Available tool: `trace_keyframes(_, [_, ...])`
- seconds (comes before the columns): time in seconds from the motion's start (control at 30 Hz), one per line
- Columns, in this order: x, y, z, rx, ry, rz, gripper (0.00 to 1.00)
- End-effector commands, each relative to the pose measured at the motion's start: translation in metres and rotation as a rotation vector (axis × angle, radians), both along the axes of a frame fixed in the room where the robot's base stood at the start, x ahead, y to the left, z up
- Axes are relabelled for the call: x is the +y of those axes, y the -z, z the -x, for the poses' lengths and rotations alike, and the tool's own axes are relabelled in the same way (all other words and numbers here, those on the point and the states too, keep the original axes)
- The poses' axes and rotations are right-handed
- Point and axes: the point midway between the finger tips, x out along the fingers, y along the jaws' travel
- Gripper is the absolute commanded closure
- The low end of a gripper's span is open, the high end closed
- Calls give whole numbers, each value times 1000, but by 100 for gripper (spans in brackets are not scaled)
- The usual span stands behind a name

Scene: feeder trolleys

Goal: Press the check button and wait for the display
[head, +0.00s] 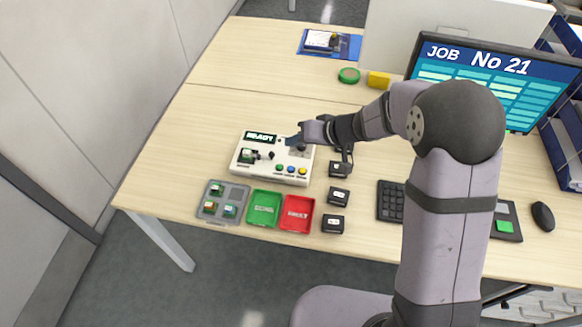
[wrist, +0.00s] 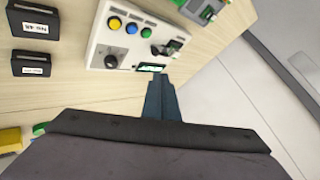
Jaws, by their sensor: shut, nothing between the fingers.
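The white test box (head: 248,172) stands on the wooden table, left of centre in the head view. Its small display (head: 261,138) reads "READY" in green. Blue, green and yellow buttons (head: 291,169) sit along its front right edge; they also show at the top of the wrist view (wrist: 131,27). A small board with a green part (head: 246,156) sits at its left side. My gripper (head: 290,141) is shut and empty, near the box's back edge, right of the display. In the wrist view its fingertips (wrist: 161,80) point at the box beside the display. I cannot tell whether they touch it.
A grey tray (head: 212,213) with small boards, a green tray (head: 264,208) and a red tray (head: 298,214) lie in front of the box. Several black blocks (head: 338,196) stand to its right. A monitor (head: 490,80) shows "JOB No 21". The table left of the box is clear.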

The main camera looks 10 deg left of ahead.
Motion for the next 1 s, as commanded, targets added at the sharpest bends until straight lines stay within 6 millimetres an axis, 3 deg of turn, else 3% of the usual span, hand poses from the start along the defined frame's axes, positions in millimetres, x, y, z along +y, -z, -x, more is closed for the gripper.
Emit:
trace_keyframes(0.37, [0, 15, 0, 1, -1, 0, 100])
trace_keyframes(1.0, [0, 83, 0, 0, -1, -1, 100])
